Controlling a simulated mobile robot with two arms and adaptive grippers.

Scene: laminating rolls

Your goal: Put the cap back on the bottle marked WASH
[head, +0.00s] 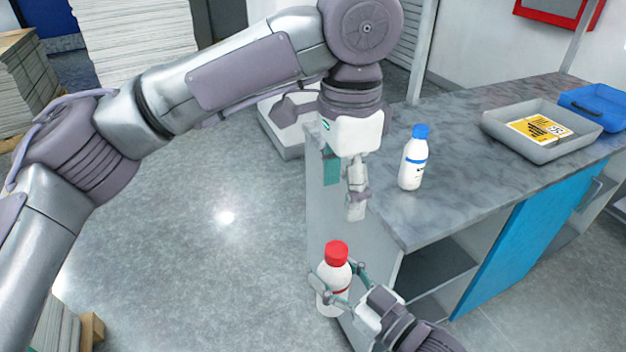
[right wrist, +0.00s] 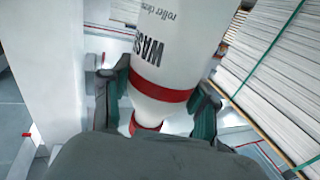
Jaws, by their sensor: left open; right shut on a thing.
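The WASH bottle (head: 333,275) is white with a red band. Its lettering shows upside down on the bottle in the right wrist view (right wrist: 180,45). My right gripper (head: 343,287) is shut around its body and holds it upright in front of the counter's near end. A red cap (head: 336,252) sits on top of the bottle; I cannot tell whether it is fully seated. My left gripper (head: 357,203) points down above and behind the cap in the head view, beside the counter edge. It is open with nothing visible in it, and its fingers overlap in this view.
A white bottle with a blue cap (head: 413,165) stands on the grey counter (head: 455,150), close to my left gripper. A grey tray (head: 505,142) with a yellow label and a blue bin (head: 590,108) are farther right.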

